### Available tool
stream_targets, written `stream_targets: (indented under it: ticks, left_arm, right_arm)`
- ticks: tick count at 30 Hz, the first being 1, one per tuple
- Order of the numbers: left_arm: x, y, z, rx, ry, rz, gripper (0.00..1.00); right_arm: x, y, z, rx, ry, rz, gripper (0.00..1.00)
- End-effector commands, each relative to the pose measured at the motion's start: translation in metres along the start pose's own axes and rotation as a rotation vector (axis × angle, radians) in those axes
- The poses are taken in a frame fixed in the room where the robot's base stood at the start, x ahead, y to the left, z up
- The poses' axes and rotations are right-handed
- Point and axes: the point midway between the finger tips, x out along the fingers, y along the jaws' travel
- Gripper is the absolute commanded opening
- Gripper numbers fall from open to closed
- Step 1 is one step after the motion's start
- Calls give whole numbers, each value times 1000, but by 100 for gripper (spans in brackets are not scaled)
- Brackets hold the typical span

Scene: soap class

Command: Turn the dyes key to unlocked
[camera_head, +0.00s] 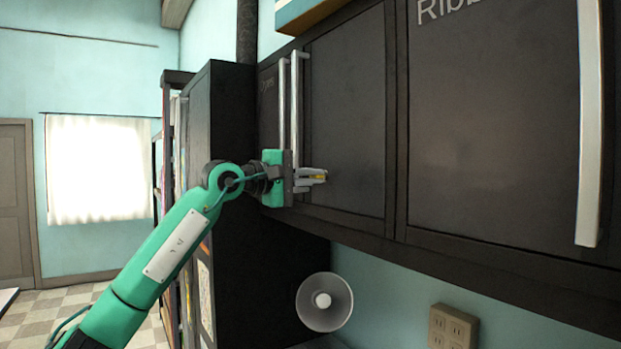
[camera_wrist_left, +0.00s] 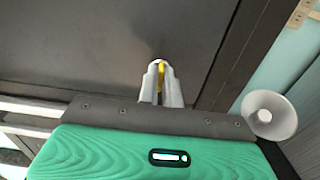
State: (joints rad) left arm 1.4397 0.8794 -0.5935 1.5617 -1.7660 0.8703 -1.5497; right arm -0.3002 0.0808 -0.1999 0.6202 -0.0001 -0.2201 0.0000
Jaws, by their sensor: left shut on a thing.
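The dyes key (camera_head: 319,178) is a small yellow piece at the lower part of a dark cabinet door (camera_head: 345,110). My left gripper (camera_head: 312,177) is at that door, with its fingers shut on the key. In the left wrist view, the yellow key (camera_wrist_left: 161,76) shows between the two pale fingers (camera_wrist_left: 160,88), close to the dark door face. The fingers hide most of the key, and I cannot tell which way it is turned. Lettering on the door at the left is small and hard to read. My right gripper is not in view.
Long upright handles (camera_head: 289,100) stand out from the doors just behind my left gripper. Another cabinet door (camera_head: 490,120) with a long handle (camera_head: 589,130) is at the right. A round white cone-shaped thing (camera_head: 324,302) and a socket plate (camera_head: 452,328) are below the cabinet.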

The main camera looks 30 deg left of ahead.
Motion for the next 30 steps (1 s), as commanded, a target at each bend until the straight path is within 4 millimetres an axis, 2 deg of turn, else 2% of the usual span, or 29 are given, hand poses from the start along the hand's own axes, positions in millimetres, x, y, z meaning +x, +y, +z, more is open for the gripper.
stream_targets:
  ticks: [9,10,13,23,26,30]
  left_arm:
    - [0,-1,1,3,-1,-3,0]
    - [0,-1,1,3,-1,-3,10]
    - [0,-1,0,2,-1,-2,28]
    - [-3,-1,0,2,0,-1,28]
    - [-12,-3,0,2,2,0,28]
    - [-40,-4,-1,3,3,1,28]
  right_arm:
    - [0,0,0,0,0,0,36]
    - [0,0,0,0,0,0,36]
    - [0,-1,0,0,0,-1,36]
    - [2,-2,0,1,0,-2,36]
    - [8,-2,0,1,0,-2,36]
    - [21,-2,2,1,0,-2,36]
